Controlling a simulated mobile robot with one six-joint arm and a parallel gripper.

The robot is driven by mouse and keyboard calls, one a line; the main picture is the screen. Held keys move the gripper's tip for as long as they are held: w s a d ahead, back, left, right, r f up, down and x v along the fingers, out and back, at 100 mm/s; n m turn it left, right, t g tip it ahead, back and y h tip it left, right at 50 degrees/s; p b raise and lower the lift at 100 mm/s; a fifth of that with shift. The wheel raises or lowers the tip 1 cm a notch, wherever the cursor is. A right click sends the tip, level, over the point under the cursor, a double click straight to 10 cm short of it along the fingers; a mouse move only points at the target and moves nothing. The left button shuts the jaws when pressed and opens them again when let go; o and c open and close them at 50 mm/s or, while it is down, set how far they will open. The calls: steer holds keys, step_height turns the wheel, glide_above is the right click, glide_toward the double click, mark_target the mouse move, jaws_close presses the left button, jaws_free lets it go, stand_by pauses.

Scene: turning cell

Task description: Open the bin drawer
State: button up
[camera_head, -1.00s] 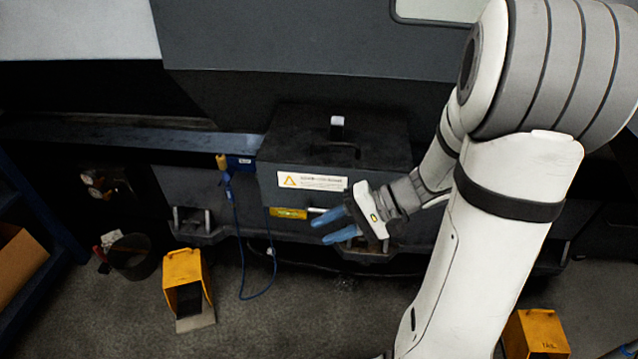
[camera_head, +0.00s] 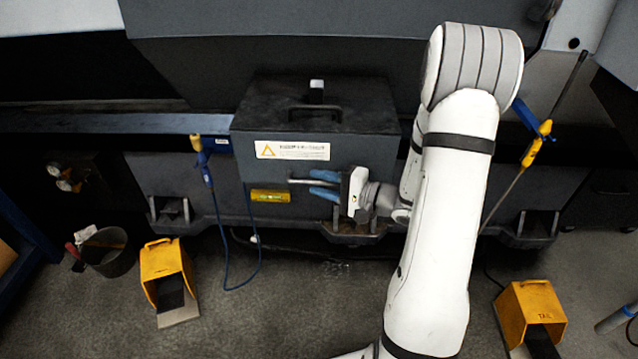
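The bin drawer (camera_head: 365,152) is a dark grey box under the machine, with a black handled top and a warning label (camera_head: 292,150) on its front. A pale metal bar handle (camera_head: 298,181) sticks out low on its front. My gripper (camera_head: 324,183) comes in from the right, with its two blue fingers apart. One finger is above the bar and the other below it, near the bar's right part. Whether they touch the bar I cannot tell. The bar's right end is hidden by the fingers.
A blue hose (camera_head: 216,215) hangs at the left. Yellow pedals stand on the floor at left (camera_head: 166,262) and right (camera_head: 533,300), and a dark bucket (camera_head: 106,250) at far left. The floor before the drawer is clear.

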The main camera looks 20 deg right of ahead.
steer(key=shift+w+a, duration=0.35)
steer(key=shift+a, duration=0.1)
jaws_close()
stand_by(0.3)
